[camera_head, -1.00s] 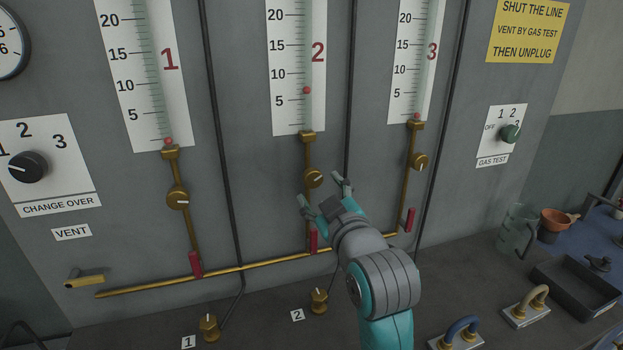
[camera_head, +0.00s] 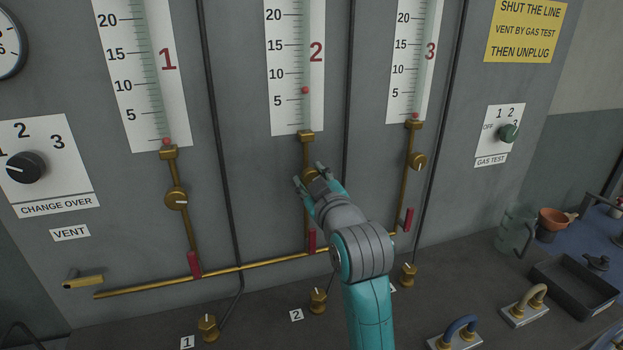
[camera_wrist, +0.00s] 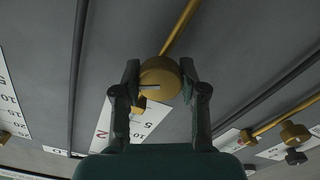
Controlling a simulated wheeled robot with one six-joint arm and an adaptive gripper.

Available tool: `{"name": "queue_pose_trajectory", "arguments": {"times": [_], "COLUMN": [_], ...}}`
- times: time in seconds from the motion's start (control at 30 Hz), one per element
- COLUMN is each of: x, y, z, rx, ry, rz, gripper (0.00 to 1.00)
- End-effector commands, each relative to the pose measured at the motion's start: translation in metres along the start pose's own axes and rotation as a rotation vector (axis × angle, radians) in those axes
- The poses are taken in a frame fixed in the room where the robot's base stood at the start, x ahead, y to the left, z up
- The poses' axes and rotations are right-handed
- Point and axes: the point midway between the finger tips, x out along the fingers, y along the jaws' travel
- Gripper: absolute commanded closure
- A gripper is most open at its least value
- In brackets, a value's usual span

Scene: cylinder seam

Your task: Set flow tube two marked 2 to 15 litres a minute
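Flow tube two (camera_head: 297,60), with a red 2, is the middle scale on the grey panel. Its red float (camera_head: 305,90) sits between the 5 and 10 marks, nearer 5. The 15 mark is well above it. Its brass valve knob (camera_head: 311,173) is below the tube, partly hidden by my gripper (camera_head: 310,176). In the wrist view the knob (camera_wrist: 160,78) lies between both fingers of my gripper (camera_wrist: 160,80), which appear to touch its sides. A pale pointer line shows on the knob's face.
Tube one's knob (camera_head: 176,198) is to the left and tube three's knob (camera_head: 417,161) to the right. A red lever (camera_head: 311,240) and a brass pipe (camera_head: 225,269) run below. Dark hoses run between the tubes. A bench with fittings lies below right.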

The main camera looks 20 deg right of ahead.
Motion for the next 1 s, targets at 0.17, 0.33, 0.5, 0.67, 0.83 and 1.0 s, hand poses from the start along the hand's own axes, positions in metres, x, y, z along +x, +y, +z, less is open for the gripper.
{"name": "queue_pose_trajectory", "arguments": {"times": [0.17, 0.33, 0.5, 0.67, 0.83, 1.0], "x": [0.0, 0.0, 0.0001, 0.0002, 0.0002, 0.0002], "y": [-0.0002, -0.0002, -0.0002, -0.0001, 0.0, 0.0001], "z": [0.0001, 0.0002, 0.0003, 0.0004, 0.0004, 0.0006], "rx": [0.002, 0.03, 0.106, 0.226, 0.384, 0.546], "ry": [0.0, 0.0, -0.001, -0.001, -0.001, -0.001], "rz": [0.0, 0.0, 0.0, 0.0, 0.0, 0.0], "gripper": [0.93, 0.93, 0.93, 0.93, 0.93, 0.93]}}
